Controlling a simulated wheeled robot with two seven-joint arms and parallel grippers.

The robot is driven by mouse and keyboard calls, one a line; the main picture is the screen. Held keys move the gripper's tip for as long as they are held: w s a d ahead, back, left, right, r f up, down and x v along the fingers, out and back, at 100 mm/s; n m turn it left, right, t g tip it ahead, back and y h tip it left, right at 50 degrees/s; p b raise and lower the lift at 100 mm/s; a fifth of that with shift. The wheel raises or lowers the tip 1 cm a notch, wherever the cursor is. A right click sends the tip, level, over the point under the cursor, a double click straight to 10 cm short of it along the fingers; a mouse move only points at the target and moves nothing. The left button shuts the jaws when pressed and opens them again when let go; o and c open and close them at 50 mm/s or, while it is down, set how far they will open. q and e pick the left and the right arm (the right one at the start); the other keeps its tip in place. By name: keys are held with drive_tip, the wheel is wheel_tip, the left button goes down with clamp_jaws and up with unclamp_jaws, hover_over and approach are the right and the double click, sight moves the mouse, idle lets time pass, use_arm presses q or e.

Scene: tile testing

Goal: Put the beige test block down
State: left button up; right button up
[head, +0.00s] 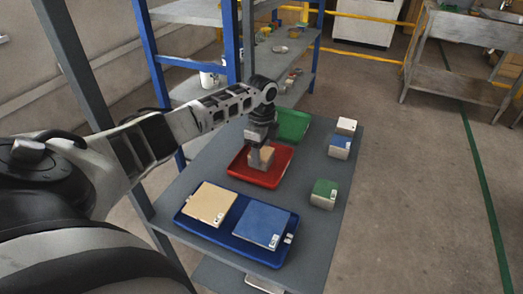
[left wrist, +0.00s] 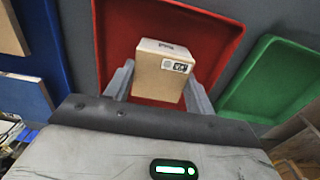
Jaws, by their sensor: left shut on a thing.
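My left gripper (head: 259,160) is over the red tray (head: 240,174) and shut on the beige test block (left wrist: 161,72). The block also shows in the head view (head: 266,155), partly hidden by the fingers. In the left wrist view the block sits between the two fingers (left wrist: 158,88), with a printed label on its face, and the red tray (left wrist: 118,30) lies behind it. I cannot tell whether the block touches the tray floor. My right gripper is not in view.
A green tray (head: 292,124) is behind the red one. A blue tray (head: 240,247) in front holds a beige tile (head: 209,203) and a blue tile (head: 262,224). A green block (head: 324,193), a blue block (head: 340,146) and a pale block (head: 346,126) stand along the table's right side.

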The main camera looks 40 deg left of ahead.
sight(262, 152)
use_arm(q)
drive_tip(key=o, duration=0.9)
drive_tip(key=shift+o, duration=0.2)
wheel_tip(262, 152, up, 12)
drive_tip(key=p, duration=1)
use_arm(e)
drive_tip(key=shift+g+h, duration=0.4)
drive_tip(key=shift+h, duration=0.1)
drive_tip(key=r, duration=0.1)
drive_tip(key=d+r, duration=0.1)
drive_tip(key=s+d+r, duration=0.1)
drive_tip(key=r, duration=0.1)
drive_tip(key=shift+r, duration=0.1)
